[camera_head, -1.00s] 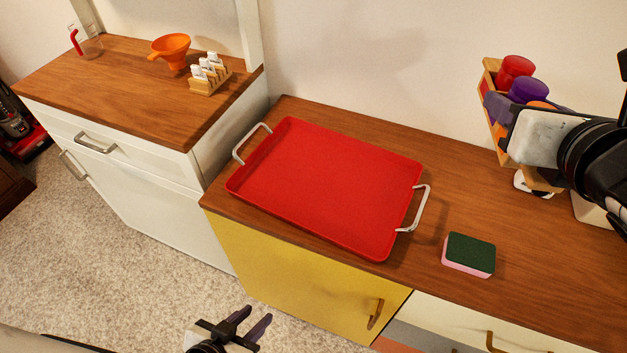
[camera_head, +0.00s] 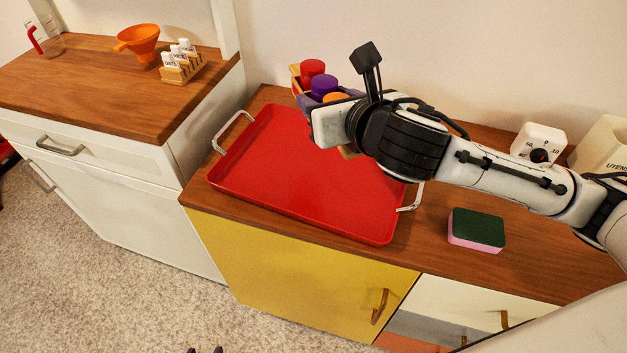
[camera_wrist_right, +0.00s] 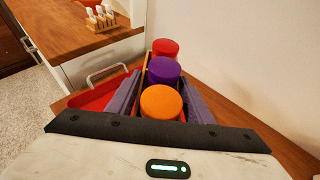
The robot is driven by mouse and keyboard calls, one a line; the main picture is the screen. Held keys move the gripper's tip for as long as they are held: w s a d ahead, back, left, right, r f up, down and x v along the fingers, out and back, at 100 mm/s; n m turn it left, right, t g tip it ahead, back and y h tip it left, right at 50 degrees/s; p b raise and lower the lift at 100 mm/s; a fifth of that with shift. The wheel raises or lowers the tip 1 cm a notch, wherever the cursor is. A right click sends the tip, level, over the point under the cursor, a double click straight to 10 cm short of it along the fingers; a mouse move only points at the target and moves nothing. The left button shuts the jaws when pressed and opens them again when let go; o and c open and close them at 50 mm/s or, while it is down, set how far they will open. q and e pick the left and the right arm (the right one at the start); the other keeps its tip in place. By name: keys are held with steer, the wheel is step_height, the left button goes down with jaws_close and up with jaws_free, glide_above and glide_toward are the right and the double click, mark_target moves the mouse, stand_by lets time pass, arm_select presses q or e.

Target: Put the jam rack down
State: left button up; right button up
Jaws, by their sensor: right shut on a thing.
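The jam rack (camera_head: 296,79) is a wooden rack with red-, purple- and orange-lidded jars. In the head view it is at the tray's far edge, partly hidden by my right arm. My right gripper (camera_head: 322,96) is shut on it. In the right wrist view the rack (camera_wrist_right: 146,62) sits between the two purple fingers, the jars in a row. Whether its base touches anything is hidden. The red tray (camera_head: 300,185) lies empty on the wooden counter. My left gripper (camera_head: 205,350) shows only two separated fingertips at the bottom edge.
A green and pink sponge (camera_head: 476,229) lies right of the tray. A white timer (camera_head: 538,143) and a utensil holder (camera_head: 602,148) stand at the right. A higher counter at left holds an orange funnel (camera_head: 138,41), a toast-rack-like holder (camera_head: 182,66) and a measuring jug (camera_head: 47,41).

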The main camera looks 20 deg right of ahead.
steer(key=b, duration=0.2)
glide_above(318, 171)
step_height(318, 171, down, 10)
steer(key=shift+f, duration=0.25)
step_height(318, 171, down, 4)
steer(key=shift+f+b, duration=0.1)
steer(key=shift+b, duration=0.6)
steer(key=o, duration=0.8)
steer(key=shift+f, duration=0.15)
steer(key=o, duration=0.3)
